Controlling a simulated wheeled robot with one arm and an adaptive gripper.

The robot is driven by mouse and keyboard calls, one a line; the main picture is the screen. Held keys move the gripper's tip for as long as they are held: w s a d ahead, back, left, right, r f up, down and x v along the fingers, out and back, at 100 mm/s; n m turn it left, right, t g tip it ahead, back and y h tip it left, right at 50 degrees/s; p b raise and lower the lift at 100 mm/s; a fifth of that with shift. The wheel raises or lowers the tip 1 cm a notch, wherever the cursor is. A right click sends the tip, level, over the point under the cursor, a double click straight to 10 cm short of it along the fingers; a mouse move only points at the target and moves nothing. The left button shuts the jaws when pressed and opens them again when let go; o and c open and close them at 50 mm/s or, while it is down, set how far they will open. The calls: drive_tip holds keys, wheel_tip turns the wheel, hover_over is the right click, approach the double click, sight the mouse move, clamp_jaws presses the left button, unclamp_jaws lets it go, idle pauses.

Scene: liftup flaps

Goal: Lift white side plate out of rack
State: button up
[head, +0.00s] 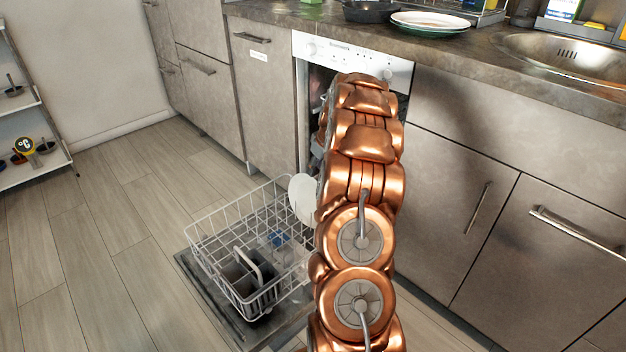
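A white side plate (302,198) stands on edge at the back right of the pulled-out lower dishwasher rack (222,213). Its right part is hidden behind my copper-coloured arm. The rack is white wire and sits above the lowered dishwasher door (205,292). My arm rises from the bottom of the head view, right of the rack, and reaches up in front of the dishwasher opening. I cannot make out my gripper; no fingertips show.
A dark cutlery basket (243,274) and a blue item (278,238) are in the rack. The counter (460,62) above holds stacked plates (430,22), a dark pan (370,12) and a sink (575,55). Floor to the left is clear up to a shelf (40,170).

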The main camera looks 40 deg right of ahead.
sight(312, 179)
drive_tip(key=shift+b+x, duration=0.4)
drive_tip(key=shift+x, duration=2.6)
clamp_jaws()
wheel_tip(312, 179, up, 14)
drive_tip(key=p, duration=0.5)
drive_tip(key=shift+p, duration=0.3)
drive_tip(key=shift+r, duration=0.1)
